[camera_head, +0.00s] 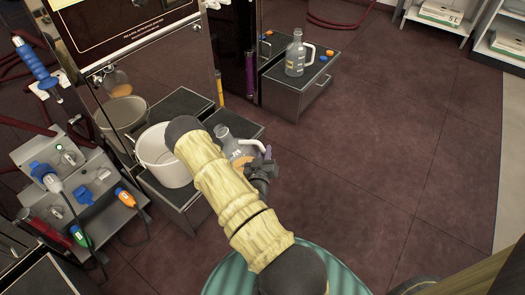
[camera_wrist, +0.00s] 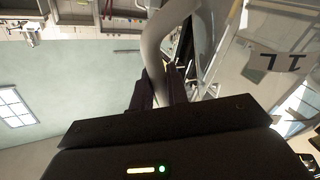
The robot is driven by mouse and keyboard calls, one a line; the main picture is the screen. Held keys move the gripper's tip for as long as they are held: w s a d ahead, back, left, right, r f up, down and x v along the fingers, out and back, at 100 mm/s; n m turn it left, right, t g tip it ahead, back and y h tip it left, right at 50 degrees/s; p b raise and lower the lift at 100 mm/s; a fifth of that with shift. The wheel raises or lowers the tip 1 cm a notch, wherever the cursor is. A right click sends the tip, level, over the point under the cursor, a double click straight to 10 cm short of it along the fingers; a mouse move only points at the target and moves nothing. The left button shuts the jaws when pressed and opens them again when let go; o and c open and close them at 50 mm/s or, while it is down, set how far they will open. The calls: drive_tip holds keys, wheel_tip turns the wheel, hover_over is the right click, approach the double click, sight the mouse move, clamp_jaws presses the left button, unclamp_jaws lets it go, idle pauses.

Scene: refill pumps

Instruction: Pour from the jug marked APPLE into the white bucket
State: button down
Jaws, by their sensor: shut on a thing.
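The white bucket (camera_head: 158,165) stands on a dark grey step box beside a mirror-like panel. A clear jug (camera_head: 226,140) with a pale handle is just right of the bucket, its neck toward the bucket side and apparently tilted. Something tan shows at its lower part. My gripper (camera_head: 264,165) is shut on its handle, partly behind my arm. I cannot read a name on this jug. My arm hides part of the bucket's rim.
Another clear jug (camera_head: 295,56) with a yellowish label stands on a grey box (camera_head: 290,95) at the back. A grey stand (camera_head: 75,185) with coloured nozzles is at left. The mirror panel (camera_head: 165,65) rises behind the bucket. The floor at right is clear.

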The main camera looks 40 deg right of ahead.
sight(248, 143)
drive_tip(key=shift+w+a+r, duration=0.1)
drive_tip(key=w+a+r+n, duration=0.1)
drive_tip(key=w+a+r+n+p, duration=0.1)
drive_tip(key=n, duration=0.1)
drive_tip(key=w+a+n, duration=0.1)
drive_tip(key=n, duration=0.1)
drive_tip(key=shift+r, duration=0.4)
drive_tip(key=shift+w+a+r+n+p, duration=0.45)
drive_tip(key=shift+r+n+p, duration=0.1)
drive_tip(key=shift+n, duration=0.25)
drive_tip(key=shift+w+a+r+n+p, duration=0.7)
drive_tip(key=shift+r+p, duration=0.1)
drive_tip(key=shift+r, duration=0.35)
drive_tip(key=shift+w+a+r+n+p, duration=0.6)
drive_tip(key=shift+r+n+p, duration=0.15)
drive_tip(key=shift+r, duration=0.4)
drive_tip(key=shift+w+a+r+n+p, duration=0.65)
drive_tip(key=shift+r+p, duration=0.2)
drive_tip(key=shift+r, duration=0.3)
drive_tip(key=shift+f, duration=0.1)
drive_tip(key=shift+a, duration=0.1)
drive_tip(key=shift+r+n, duration=0.3)
